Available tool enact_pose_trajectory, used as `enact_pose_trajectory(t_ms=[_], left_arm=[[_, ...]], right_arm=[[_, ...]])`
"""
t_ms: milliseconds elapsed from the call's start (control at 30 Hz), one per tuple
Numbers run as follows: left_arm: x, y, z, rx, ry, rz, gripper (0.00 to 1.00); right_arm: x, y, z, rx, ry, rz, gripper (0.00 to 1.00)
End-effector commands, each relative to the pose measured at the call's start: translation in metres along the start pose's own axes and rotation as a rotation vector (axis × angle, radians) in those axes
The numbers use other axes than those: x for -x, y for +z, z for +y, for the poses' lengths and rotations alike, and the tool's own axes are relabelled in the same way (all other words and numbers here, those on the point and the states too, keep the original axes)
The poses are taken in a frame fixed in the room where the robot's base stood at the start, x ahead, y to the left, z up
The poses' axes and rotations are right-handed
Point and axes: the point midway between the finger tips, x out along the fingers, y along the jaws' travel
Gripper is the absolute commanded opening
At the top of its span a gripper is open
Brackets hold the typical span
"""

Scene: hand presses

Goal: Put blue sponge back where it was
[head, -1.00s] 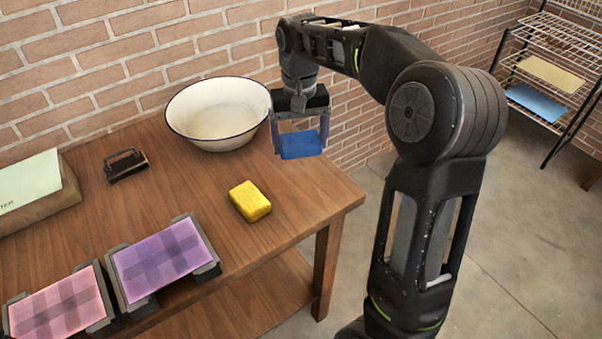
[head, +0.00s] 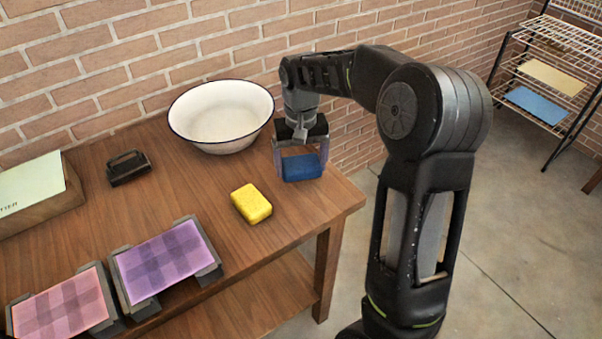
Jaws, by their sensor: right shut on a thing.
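The blue sponge (head: 302,168) is between the fingers of my right gripper (head: 300,163), at the back right of the wooden table. The gripper is shut on it and points down. The sponge is at or just above the table top; I cannot tell whether it touches. It is to the right of the white bowl and behind and to the right of the yellow sponge (head: 251,204). My left gripper is not in view.
The white enamel bowl (head: 221,116) stands close on the left of the gripper. A dark handled block (head: 128,167), a purple press (head: 162,264) and a pink press (head: 60,306) are farther left. The wooden table (head: 205,190) is clear around the yellow sponge; its right edge is near.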

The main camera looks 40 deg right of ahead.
Motion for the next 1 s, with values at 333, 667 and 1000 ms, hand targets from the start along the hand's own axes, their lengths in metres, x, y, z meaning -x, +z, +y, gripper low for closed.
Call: enact_pose_trajectory(t_ms=[333, 667, 1000], left_arm=[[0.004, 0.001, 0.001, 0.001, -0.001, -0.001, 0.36], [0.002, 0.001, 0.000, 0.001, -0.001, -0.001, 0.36], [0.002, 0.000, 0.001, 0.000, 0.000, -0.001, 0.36]], right_arm=[[-0.036, 0.001, 0.000, 0.000, 0.000, -0.002, 0.47], [-0.040, 0.001, 0.000, 0.000, 0.000, -0.001, 0.47], [-0.040, 0.001, 0.000, 0.000, 0.000, -0.001, 1.00]])
